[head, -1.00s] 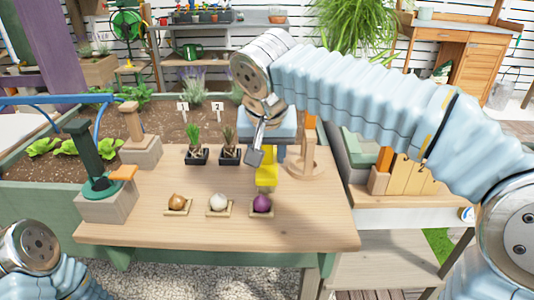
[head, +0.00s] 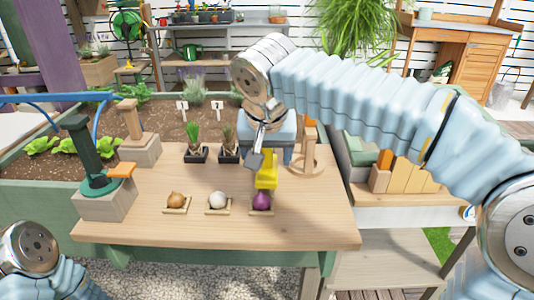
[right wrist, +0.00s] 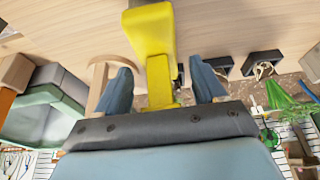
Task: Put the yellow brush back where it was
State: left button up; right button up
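The yellow brush (head: 267,171) shows upright on the right part of the table, just behind the purple bulb (head: 262,201). I cannot tell whether its lower end touches the tabletop. My right gripper (head: 262,158) is at the brush's upper part. In the right wrist view the brush (right wrist: 154,40) runs between the two fingers of the right gripper (right wrist: 160,80), with a visible gap on each side, so the gripper looks open around it. My left arm shows at the lower left, but its gripper is out of view.
A wooden stand with a round base (head: 306,163) is right of the brush. Two black pots (head: 196,155) (head: 229,156) stand to the left. A brown bulb (head: 176,200) and a white bulb (head: 218,201) lie in front. The table's left front (head: 130,220) is clear.

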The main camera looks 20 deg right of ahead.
jog(key=shift+r, duration=0.25)
jog(key=p+v, duration=0.3)
jog(key=v, duration=0.9)
jog(key=shift+r, duration=0.35)
